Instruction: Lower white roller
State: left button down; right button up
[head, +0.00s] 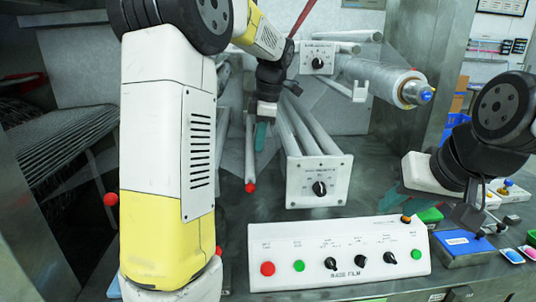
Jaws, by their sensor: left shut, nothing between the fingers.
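Several long white rollers run back from the machine front. A thin white roller (250,150) ends in a red knob (250,187) at the front left. A pair of white rollers (302,130) ends at a white dial box (320,181). I cannot tell which of these is the lower white roller. My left gripper (260,138) hangs downward beside the thin roller, shut and empty, with teal fingertips. I see no clear contact with a roller. My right gripper (417,203) is at the right, low over the bench; its teal fingers are partly hidden, so its opening is unclear.
A control panel (340,256) with buttons and knobs stands in front. A wrapped film roll (372,80) with a blue end lies at upper right, near another dial box (318,58). A blue box (462,247) sits at right. A red ball (111,199) is at left.

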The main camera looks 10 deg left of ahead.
aim_at(252, 174)
pick_arm(q)
jog(key=w+a+f+m, duration=0.1)
jog(key=w+f+m, duration=0.1)
jog(key=m, duration=0.4)
jog(key=w+a+f+m+t, duration=0.1)
jog(key=f+m, duration=0.4)
jog(key=m, duration=0.1)
jog(key=w+a+f+m+t, duration=0.1)
jog(key=w+f+m, duration=0.1)
jog(key=m, duration=0.4)
jog(key=shift+x, duration=0.95)
jog(key=shift+w+a+f, duration=0.1)
jog(key=shift+a+f, duration=0.2)
jog(key=shift+f, duration=0.25)
